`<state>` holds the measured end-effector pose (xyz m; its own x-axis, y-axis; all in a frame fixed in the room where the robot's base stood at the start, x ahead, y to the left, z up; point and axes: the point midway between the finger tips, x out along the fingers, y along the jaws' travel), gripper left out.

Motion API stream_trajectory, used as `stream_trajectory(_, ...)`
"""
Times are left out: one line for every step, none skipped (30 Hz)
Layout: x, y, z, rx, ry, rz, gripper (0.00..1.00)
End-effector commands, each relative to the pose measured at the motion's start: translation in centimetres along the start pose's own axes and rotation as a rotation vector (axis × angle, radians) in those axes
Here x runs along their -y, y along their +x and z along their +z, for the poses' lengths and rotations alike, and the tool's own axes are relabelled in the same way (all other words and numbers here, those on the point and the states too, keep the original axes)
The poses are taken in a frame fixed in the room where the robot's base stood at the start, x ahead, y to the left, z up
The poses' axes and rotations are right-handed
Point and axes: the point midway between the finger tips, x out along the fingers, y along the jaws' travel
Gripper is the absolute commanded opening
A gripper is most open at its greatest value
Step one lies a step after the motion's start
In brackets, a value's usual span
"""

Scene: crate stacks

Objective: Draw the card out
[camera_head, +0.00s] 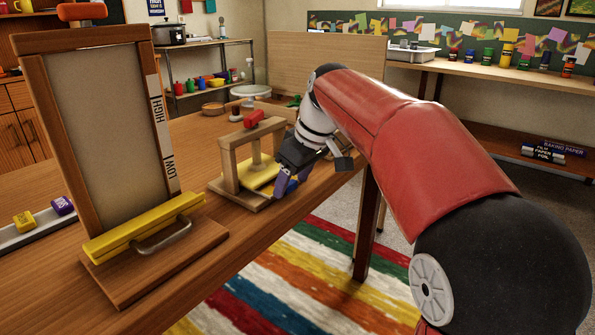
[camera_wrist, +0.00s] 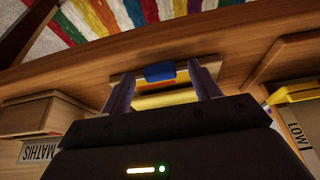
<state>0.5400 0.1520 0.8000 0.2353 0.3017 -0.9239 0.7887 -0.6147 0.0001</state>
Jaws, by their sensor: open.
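A small wooden stand (camera_head: 229,173) with a red top piece (camera_head: 254,121) is on the table, left of my gripper in the head view. A flat yellow piece (camera_head: 262,175) lies low inside it; I cannot tell for sure whether this is the card. My gripper (camera_head: 284,196) is at the stand's near right side, its fingers pointing down. In the wrist view my gripper (camera_wrist: 163,86) is open. A blue tab (camera_wrist: 160,71) shows between its two fingers, apart from both, on a pale wooden edge. A yellow strip (camera_wrist: 165,99) shows behind the tab, partly hidden by my gripper.
A tall wooden frame (camera_head: 37,90) marked HIGH and LOW, with a yellow bar (camera_head: 145,226) and metal handle, stands at the left. The striped rug (camera_head: 310,280) lies beyond the table's edge.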

Motion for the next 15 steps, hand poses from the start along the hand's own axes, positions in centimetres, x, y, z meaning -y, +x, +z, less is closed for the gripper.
stream_trajectory(0.0, 0.05, 0.0, 0.0, 0.0, 0.0, 0.62)
stream_trajectory(0.0, 0.05, 0.0, 0.0, 0.0, 0.0, 0.62)
stream_trajectory(0.0, 0.05, 0.0, 0.0, 0.0, 0.0, 0.62)
stream_trajectory(0.0, 0.04, 0.01, 0.0, 0.0, 0.0, 0.62)
stream_trajectory(0.0, 0.04, 0.01, 0.0, 0.0, 0.0, 0.62)
stream_trajectory(0.0, 0.03, 0.01, 0.0, 0.0, 0.0, 0.62)
stream_trajectory(0.0, 0.03, 0.01, 0.0, 0.0, 0.0, 0.59)
stream_trajectory(0.0, 0.03, 0.01, 0.0, 0.0, 0.0, 0.55)
stream_trajectory(0.0, 0.02, 0.01, 0.0, 0.0, 0.0, 0.5)
stream_trajectory(0.0, 0.02, 0.01, 0.0, 0.0, 0.0, 0.46)
stream_trajectory(0.0, 0.02, 0.01, 0.0, 0.0, 0.0, 0.42)
stream_trajectory(0.0, 0.02, 0.02, 0.0, 0.0, 0.0, 0.37)
stream_trajectory(0.0, 0.01, 0.01, 0.0, 0.0, 0.0, 0.33)
stream_trajectory(0.0, 0.01, 0.02, 0.0, 0.0, 0.0, 0.29)
stream_trajectory(0.0, 0.01, 0.02, 0.0, 0.0, 0.0, 0.24)
